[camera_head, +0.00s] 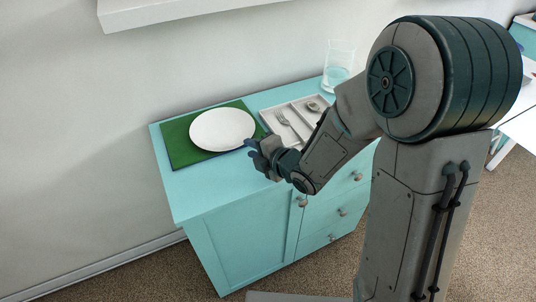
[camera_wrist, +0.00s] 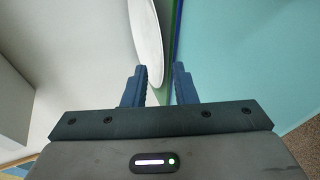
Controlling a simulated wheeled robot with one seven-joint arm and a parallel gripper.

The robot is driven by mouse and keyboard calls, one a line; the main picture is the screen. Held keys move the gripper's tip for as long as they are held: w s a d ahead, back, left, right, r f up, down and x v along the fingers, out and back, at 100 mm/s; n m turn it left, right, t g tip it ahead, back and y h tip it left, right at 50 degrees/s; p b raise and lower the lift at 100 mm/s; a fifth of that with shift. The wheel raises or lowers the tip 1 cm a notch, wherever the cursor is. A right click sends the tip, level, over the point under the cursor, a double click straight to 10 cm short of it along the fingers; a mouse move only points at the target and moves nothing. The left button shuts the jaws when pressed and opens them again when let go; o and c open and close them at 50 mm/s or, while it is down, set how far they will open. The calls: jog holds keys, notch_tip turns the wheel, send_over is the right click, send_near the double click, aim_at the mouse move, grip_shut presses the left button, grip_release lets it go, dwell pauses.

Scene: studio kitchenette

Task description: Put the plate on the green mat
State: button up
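A white oval-looking plate (camera_head: 222,130) lies on the green mat (camera_head: 180,150) on top of the turquoise cabinet in the head view. My gripper (camera_head: 250,147) is close to the plate's right edge. In the wrist view my gripper (camera_wrist: 160,88) is open, with a clear gap between its two blue fingers. The plate's rim (camera_wrist: 152,45) shows just beyond the left finger, with a thin green strip of the mat (camera_wrist: 171,35) beside it. I see nothing held between the fingers.
A clear glass (camera_head: 338,65) stands at the far end of the turquoise cabinet (camera_head: 185,205). A white shelf (camera_head: 170,10) hangs above on the wall.

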jog(key=shift+v, duration=0.9)
jog(key=shift+s+d+f+b, duration=0.1)
jog(key=shift+s+d+b, duration=0.1)
jog(key=shift+b, duration=0.6)
jog(key=b+v, duration=0.2)
jog(key=b, duration=0.1)
jog(key=shift+b+v, duration=1.65)
jog(key=d+f+m+h, duration=0.2)
jog(key=d+m+h, duration=0.8)
jog(key=d+m, duration=0.65)
jog(key=s+d+f+m+g, duration=0.2)
jog(key=s+m+g, duration=0.5)
jog(key=s+m, duration=0.4)
jog(key=s, duration=0.2)
jog(key=shift+s+f+g, duration=0.3)
jog(key=shift+s+f, duration=0.05)
jog(key=shift+s, duration=0.05)
